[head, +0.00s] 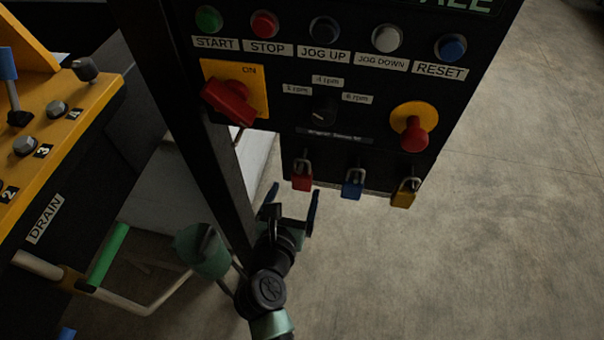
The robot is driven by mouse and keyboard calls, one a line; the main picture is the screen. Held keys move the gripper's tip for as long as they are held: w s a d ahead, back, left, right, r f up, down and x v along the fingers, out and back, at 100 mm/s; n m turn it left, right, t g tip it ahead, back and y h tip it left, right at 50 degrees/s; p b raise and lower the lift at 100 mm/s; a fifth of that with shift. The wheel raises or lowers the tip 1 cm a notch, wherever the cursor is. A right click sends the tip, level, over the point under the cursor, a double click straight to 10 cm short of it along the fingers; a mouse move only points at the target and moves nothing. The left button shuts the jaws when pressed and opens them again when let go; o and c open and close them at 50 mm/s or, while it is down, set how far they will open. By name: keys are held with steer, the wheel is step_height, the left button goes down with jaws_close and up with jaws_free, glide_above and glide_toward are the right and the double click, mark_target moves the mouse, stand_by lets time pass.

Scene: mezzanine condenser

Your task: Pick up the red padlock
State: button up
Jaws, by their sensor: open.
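The red padlock (302,182) hangs by its shackle at the lower edge of the black control panel (380,169), leftmost in a row of padlocks. My gripper (290,204) is open and empty, just below and slightly left of the red padlock. One dark blue finger shows on each side, and the padlock does not appear to be between them. How far apart they are in depth I cannot tell.
A blue padlock (352,190) and a yellow padlock (403,199) hang to the right. A dark post (190,110) stands left of my gripper. Floor (460,270) at right is clear.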

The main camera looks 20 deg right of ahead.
mark_target(301, 175)
steer(key=shift+d+p+x, duration=0.25)
steer(key=shift+p+x, duration=0.15)
steer(key=shift+x, duration=2.85)
steer(key=shift+s+r, duration=0.1)
steer(key=shift+r, duration=0.1)
jaws_close()
steer(key=shift+r, duration=0.55)
steer(key=shift+s+a+r, duration=0.15)
steer(key=shift+s, duration=0.05)
steer(key=s+a+b, duration=0.3)
steer(key=s+a, duration=0.6)
steer(key=s, duration=0.5)
steer(key=shift+s+a+b, duration=0.25)
steer(key=shift+a+b, duration=0.05)
steer(key=shift+a, duration=0.1)
steer(key=shift+r, duration=0.15)
